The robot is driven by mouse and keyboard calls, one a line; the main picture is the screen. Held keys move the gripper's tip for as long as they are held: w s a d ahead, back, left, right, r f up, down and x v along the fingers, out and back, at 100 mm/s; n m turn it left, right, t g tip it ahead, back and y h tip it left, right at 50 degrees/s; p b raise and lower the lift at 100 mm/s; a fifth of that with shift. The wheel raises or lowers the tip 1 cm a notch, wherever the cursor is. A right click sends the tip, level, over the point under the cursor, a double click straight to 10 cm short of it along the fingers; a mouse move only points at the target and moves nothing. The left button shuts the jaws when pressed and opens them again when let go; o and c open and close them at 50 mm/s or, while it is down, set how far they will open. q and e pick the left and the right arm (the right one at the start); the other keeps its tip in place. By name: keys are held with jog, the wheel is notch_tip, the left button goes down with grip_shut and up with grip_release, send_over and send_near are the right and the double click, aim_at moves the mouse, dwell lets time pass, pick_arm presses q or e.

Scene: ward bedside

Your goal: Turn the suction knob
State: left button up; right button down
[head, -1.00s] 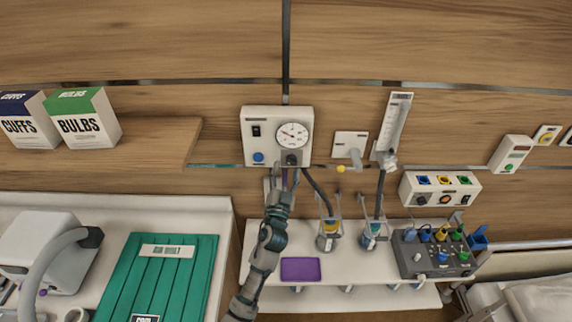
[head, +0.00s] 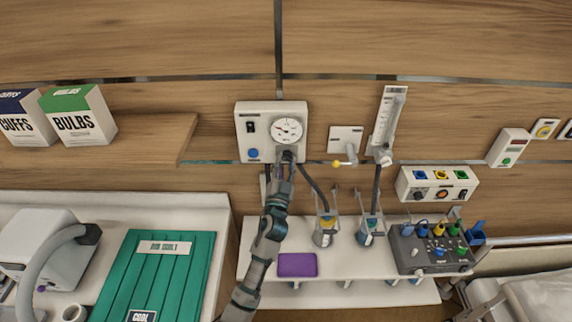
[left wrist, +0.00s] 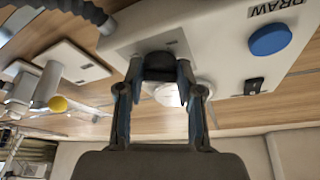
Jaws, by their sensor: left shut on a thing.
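The white suction panel (head: 243,113) is on the wood wall, with a round gauge (head: 286,131), a blue button (head: 253,153) and a black switch (head: 250,127). The dark suction knob (left wrist: 160,66) sits below the gauge in the head view, mostly hidden there by my left gripper (head: 286,160). In the left wrist view, my left gripper (left wrist: 158,92) has one finger on each side of the knob and is shut on it. The gauge (left wrist: 170,95) is partly hidden behind the fingers there. My right gripper is not in view.
A dark hose (head: 314,185) hangs from the panel just right of my gripper. A wall outlet with a yellow-tipped lever (head: 338,163) is to the right. Below, a white shelf holds a purple tray (head: 297,264) and jars (head: 325,230).

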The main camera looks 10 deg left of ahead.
pick_arm(q)
jog(key=shift+r+n+b, duration=0.25)
jog(key=shift+n+b, duration=0.25)
jog(key=shift+b, duration=0.05)
jog(key=o, duration=1.2)
jog(key=shift+d, duration=0.15)
jog(key=shift+c, duration=0.2)
jog(key=v, duration=1.2)
jog(key=shift+d+f, duration=0.25)
jog(key=shift+d, duration=0.05)
jog(key=shift+w, duration=0.15)
